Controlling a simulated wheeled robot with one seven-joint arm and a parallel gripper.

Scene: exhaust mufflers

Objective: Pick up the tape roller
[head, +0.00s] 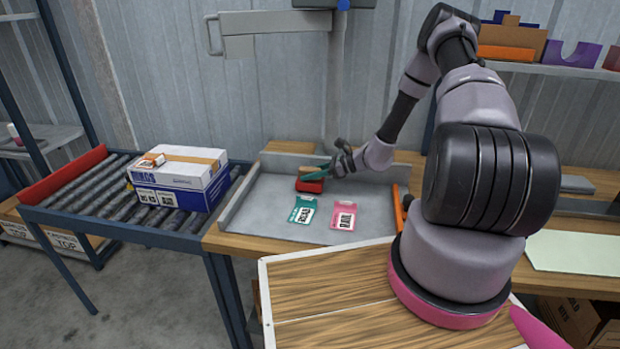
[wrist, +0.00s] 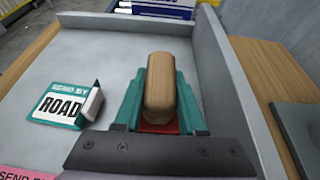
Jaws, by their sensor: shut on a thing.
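The tape roller (head: 309,186) has a red body and a pale wooden handle (wrist: 170,82). My gripper (head: 318,174) is at the roller, with teal fingers on either side of the handle. In the wrist view my gripper (wrist: 164,98) is shut on the handle, and a little red shows below it. Whether the roller still touches the tray floor I cannot tell.
A green card marked ROAD (wrist: 60,107) and a pink card marked RAIL (head: 343,216) lie in the tray. Raised tray walls stand close to the roller. A blue and white box (head: 180,178) sits on the roller conveyor (head: 85,203) at left.

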